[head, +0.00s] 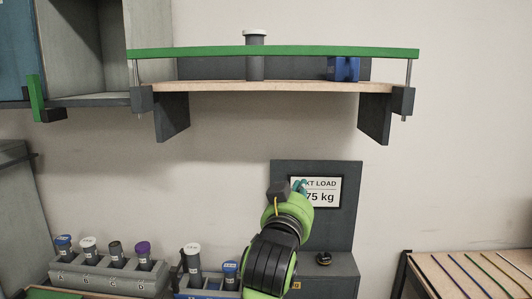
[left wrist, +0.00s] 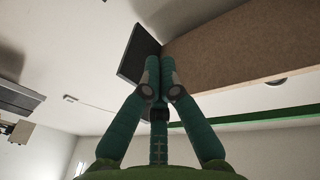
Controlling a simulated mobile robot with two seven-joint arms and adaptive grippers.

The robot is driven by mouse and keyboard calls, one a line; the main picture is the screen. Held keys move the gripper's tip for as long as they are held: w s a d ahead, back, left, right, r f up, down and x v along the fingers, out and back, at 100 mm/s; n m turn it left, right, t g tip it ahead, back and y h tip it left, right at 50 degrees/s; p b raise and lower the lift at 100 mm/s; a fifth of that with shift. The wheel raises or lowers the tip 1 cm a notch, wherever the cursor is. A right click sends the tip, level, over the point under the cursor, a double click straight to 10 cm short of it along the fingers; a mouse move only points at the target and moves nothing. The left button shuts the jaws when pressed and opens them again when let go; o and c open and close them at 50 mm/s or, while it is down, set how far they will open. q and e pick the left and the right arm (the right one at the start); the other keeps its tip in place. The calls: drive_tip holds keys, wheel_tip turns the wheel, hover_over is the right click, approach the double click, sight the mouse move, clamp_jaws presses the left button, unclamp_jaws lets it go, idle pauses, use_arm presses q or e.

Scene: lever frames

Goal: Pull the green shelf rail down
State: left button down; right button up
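The green shelf rail (head: 200,53) runs across the front of the wall shelf, raised above the wooden shelf board (head: 300,87) on a thin metal rod at each end. In the left wrist view the rail (left wrist: 255,117) shows beyond the underside of the board (left wrist: 235,50). My left gripper (head: 301,187) is below the shelf, in front of the load sign, apart from the rail. In the left wrist view its teal fingers (left wrist: 158,65) come together at the tips with nothing seen between them. My right gripper is not in view.
A grey container with a white lid (head: 255,65) and a blue object (head: 343,69) stand on the shelf. Dark brackets (head: 374,119) hang under both ends. A sign panel (head: 345,225) stands behind my left gripper. Tube racks (head: 110,272) sit lower left; a slatted rack (head: 465,275) lower right.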

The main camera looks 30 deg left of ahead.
use_arm(q)
drive_tip(key=s+a+r+n+t+y, duration=0.1)
drive_tip(key=s+r+y, duration=0.3)
drive_tip(key=r, duration=0.9)
drive_tip(key=s+a+r+n+t+y, duration=0.2)
drive_tip(key=s+r+n+y, duration=0.2)
drive_tip(key=r, duration=0.9)
drive_tip(key=shift+r, duration=0.3)
drive_tip(key=shift+r, duration=0.1)
wheel_tip(320, 180, up, 7)
drive_tip(key=p, duration=0.8)
hover_over(269, 51)
drive_tip(key=s, duration=0.1)
drive_tip(key=shift+t, duration=0.4)
drive_tip(key=shift+s+d+f+p, duration=0.1)
drive_tip(key=shift+s+f, duration=0.05)
drive_tip(key=shift+f, duration=0.7)
drive_tip(key=shift+s+d+f+p, duration=0.1)
drive_tip(key=shift+f, duration=0.75)
drive_tip(key=shift+s+d+f+p, duration=0.1)
drive_tip(key=shift+s+f, duration=0.05)
drive_tip(key=shift+f, duration=0.7)
